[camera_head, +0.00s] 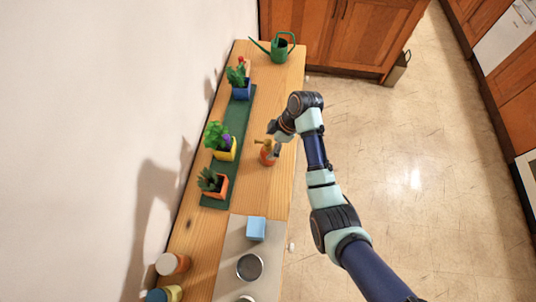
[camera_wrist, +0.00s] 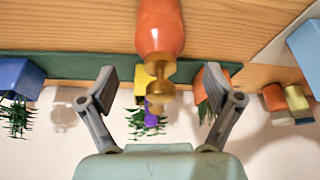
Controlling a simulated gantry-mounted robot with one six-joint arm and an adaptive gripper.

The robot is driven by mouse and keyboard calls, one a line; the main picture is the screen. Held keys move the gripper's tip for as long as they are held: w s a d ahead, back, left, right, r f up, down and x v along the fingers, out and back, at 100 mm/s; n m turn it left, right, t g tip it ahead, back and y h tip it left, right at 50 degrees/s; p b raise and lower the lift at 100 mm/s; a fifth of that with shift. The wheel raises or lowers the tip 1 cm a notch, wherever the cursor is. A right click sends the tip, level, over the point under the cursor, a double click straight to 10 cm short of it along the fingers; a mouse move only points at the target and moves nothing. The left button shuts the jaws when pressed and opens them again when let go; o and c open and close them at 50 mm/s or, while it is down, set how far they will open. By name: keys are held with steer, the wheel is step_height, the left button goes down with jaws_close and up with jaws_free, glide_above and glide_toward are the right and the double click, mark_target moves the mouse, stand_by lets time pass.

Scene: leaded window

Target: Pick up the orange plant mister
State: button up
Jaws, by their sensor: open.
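The orange plant mister (camera_head: 267,157) stands on the wooden counter, right of the green mat, with a brass-coloured spray top. In the wrist view the orange mister (camera_wrist: 160,25) shows upside down at the top middle, its brass top (camera_wrist: 159,88) pointing down into the space between my fingers. My gripper (camera_wrist: 159,75) is open, one finger on each side of the brass top, with visible gaps to both. In the head view my gripper (camera_head: 276,141) is right at the mister and partly covers its upper side.
A green mat (camera_head: 238,133) left of the mister holds plants in a blue pot (camera_head: 241,92), a yellow pot (camera_head: 226,150) and an orange pot (camera_head: 215,187). A green watering can (camera_head: 280,48) stands at the far end. A light blue block (camera_head: 256,228) sits nearer the sink.

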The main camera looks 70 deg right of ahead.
steer(key=x, duration=0.5)
steer(key=shift+f+b, duration=0.15)
steer(key=shift+b, duration=0.2)
steer(key=c, duration=1.5)
steer(key=shift+r, duration=0.2)
step_height(320, 180, up, 15)
steer(key=shift+d+r+p, duration=0.1)
steer(key=shift+p, duration=1.05)
step_height(320, 180, up, 5)
steer(key=p, duration=0.5)
glide_above(266, 150)
steer(key=d, duration=0.1)
steer(key=shift+w, duration=0.25)
